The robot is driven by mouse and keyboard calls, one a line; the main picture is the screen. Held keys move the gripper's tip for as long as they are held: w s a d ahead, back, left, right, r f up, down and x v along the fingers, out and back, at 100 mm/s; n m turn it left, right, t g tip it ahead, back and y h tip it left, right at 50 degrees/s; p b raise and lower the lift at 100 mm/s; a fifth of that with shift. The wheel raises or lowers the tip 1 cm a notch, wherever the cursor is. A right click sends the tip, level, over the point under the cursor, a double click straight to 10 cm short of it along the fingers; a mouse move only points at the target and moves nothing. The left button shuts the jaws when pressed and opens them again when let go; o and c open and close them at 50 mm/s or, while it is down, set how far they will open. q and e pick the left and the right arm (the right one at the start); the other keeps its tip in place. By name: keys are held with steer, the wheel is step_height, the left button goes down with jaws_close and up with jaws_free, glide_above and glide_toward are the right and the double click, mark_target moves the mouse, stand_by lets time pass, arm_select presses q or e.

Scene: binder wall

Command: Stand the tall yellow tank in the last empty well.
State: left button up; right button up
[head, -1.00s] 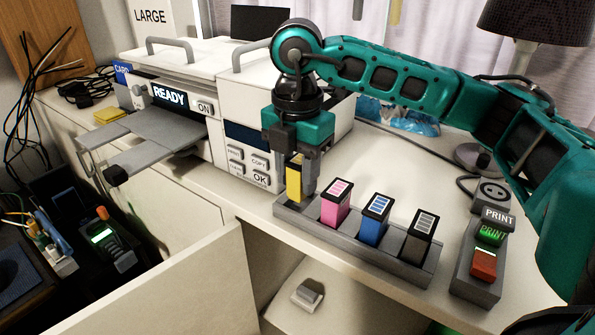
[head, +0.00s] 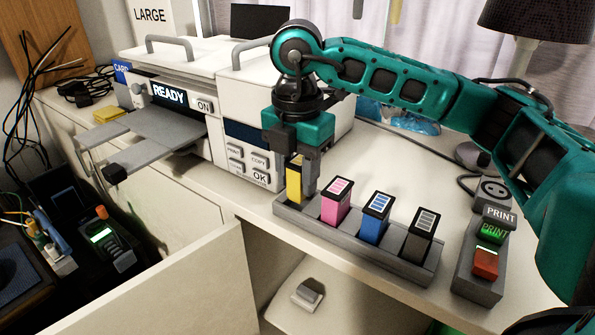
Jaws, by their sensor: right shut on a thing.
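The tall yellow tank (head: 294,183) is upright at the left end of the grey well rack (head: 345,247). My right gripper (head: 297,165) is shut on its upper part from above. The tank's foot is at the leftmost well; I cannot tell how deep it sits. A pink tank (head: 335,203), a blue tank (head: 373,222) and a grey-black tank (head: 418,236) stand in the other wells to its right. My left gripper is not in view.
A white printer (head: 245,130) with a READY display stands behind and left of the rack. A PRINT button block (head: 483,265) with green and red parts is to the right. An open drawer or door panel (head: 180,285) is at the front left.

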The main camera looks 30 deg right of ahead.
mark_target(297, 162)
steer(key=shift+f+b, duration=0.85)
steer(key=shift+f, duration=0.35)
steer(key=o, duration=1.1)
steer(key=shift+o, duration=0.2)
steer(key=shift+r, duration=0.2)
step_height(297, 162, up, 12)
steer(key=p, duration=0.2)
steer(key=shift+r+p, duration=0.1)
steer(key=shift+p, duration=0.2)
steer(key=shift+r, duration=0.2)
